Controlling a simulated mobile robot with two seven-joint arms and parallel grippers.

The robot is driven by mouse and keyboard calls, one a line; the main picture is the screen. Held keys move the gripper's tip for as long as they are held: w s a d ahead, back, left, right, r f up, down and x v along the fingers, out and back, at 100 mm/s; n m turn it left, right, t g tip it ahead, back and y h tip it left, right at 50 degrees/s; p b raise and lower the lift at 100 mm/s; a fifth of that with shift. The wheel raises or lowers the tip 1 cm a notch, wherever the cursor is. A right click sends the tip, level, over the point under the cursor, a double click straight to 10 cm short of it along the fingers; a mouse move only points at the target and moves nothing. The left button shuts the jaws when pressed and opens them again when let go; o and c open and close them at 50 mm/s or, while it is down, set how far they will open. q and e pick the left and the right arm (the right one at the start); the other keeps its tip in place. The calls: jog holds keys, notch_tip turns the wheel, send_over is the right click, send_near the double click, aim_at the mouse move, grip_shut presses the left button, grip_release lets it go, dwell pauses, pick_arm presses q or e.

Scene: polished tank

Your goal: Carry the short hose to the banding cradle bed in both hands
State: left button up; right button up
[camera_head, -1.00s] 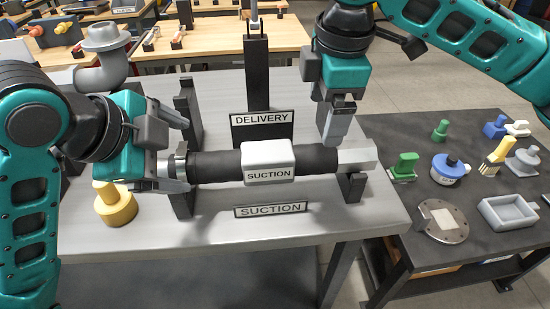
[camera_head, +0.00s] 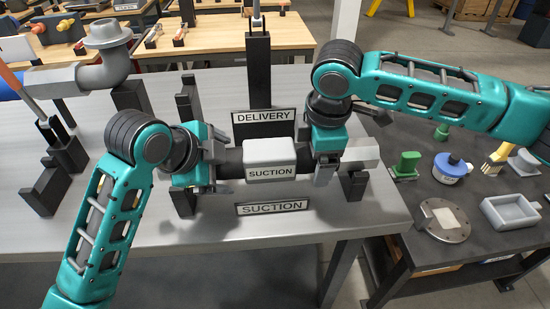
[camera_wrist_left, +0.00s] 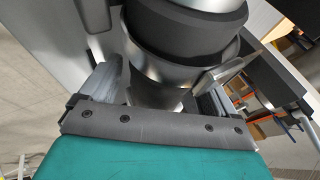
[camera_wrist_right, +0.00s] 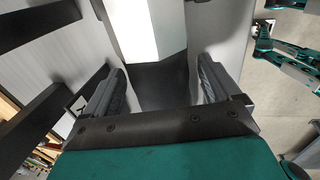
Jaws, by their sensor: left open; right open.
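The short hose (camera_head: 232,161) is dark, with a grey block marked SUCTION (camera_head: 270,158) at its middle and a pale metal end (camera_head: 361,154) at right. It lies level across black supports (camera_head: 354,184) on the grey table. My left gripper (camera_head: 222,165) is open at its left part; in the left wrist view the fingers (camera_wrist_left: 158,90) stand either side of a metal-banded section. My right gripper (camera_head: 326,168) is open just right of the block; in the right wrist view its fingers (camera_wrist_right: 160,88) straddle dark hose. I cannot tell which fixture is the banding cradle bed.
A DELIVERY sign (camera_head: 263,117) stands behind the hose, a SUCTION sign (camera_head: 272,208) in front. Black stepped blocks (camera_head: 47,187) and a grey elbow pipe (camera_head: 100,68) are at left. A dark side table (camera_head: 410,220) at right holds several parts. The table front is clear.

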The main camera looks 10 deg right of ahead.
pick_arm(q)
jog(key=shift+f, duration=0.15)
pick_arm(e)
jog(key=shift+f, duration=0.15)
pick_arm(q)
grip_shut()
pick_arm(e)
grip_shut()
dwell(0.3)
pick_arm(q)
jog(key=shift+w+r, duration=0.15)
jog(key=shift+r, duration=0.1)
pick_arm(e)
jog(key=shift+w+r, duration=0.1)
jog(key=shift+r, duration=0.1)
